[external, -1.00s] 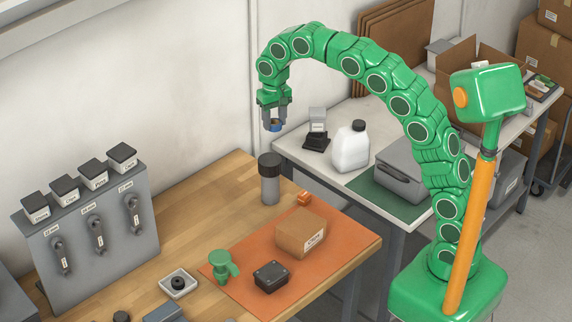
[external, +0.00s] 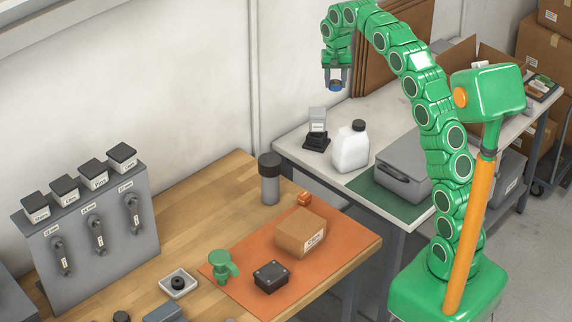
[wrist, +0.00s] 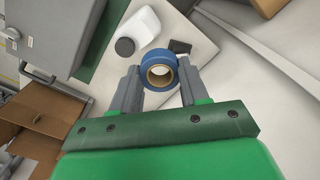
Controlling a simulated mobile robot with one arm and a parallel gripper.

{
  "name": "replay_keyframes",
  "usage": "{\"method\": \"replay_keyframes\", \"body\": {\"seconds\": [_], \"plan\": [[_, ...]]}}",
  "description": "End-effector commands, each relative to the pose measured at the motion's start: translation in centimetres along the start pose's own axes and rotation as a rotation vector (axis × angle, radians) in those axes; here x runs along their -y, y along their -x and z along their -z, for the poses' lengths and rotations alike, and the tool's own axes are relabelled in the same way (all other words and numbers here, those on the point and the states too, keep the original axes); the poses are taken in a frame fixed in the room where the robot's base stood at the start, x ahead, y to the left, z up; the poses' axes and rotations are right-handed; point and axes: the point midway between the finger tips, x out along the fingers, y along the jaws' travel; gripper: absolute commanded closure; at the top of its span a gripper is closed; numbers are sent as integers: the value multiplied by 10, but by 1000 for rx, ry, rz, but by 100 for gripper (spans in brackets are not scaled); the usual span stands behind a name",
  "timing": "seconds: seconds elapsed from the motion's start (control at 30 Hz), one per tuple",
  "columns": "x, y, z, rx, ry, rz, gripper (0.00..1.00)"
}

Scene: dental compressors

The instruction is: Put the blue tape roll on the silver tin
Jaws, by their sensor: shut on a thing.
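The blue tape roll (external: 336,87) is held between the fingertips of my gripper (external: 337,82), high above the back of the grey-white table. In the wrist view the roll (wrist: 160,54) is a blue ring with a tan core, its hole facing the camera, with a finger on each side. I cannot clearly make out a silver tin. A grey cylinder with a dark lid (external: 270,182) stands upright on the wooden bench, to the left of and below my gripper in the external view; I cannot tell if it is the tin.
A white jug (external: 352,150), a small dark stand (external: 317,140) and a grey case (external: 403,172) stand on the grey-white table (external: 290,148). A cardboard box (external: 300,235) and a black box (external: 270,277) lie on the orange mat. Brown boards (external: 400,45) lean behind my gripper.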

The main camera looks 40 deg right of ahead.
Motion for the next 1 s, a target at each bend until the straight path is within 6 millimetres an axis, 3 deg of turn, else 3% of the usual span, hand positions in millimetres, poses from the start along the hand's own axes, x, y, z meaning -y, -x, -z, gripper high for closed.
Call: {"method": "replay_keyframes", "body": {"seconds": [0.2, 0.73, 1.0], "plan": [[-25, 0, 16, 0, -46, 0, 85], [-23, -49, 15, 2, -43, -1, 85], [-14, -62, 33, 3, -43, -2, 85]]}}
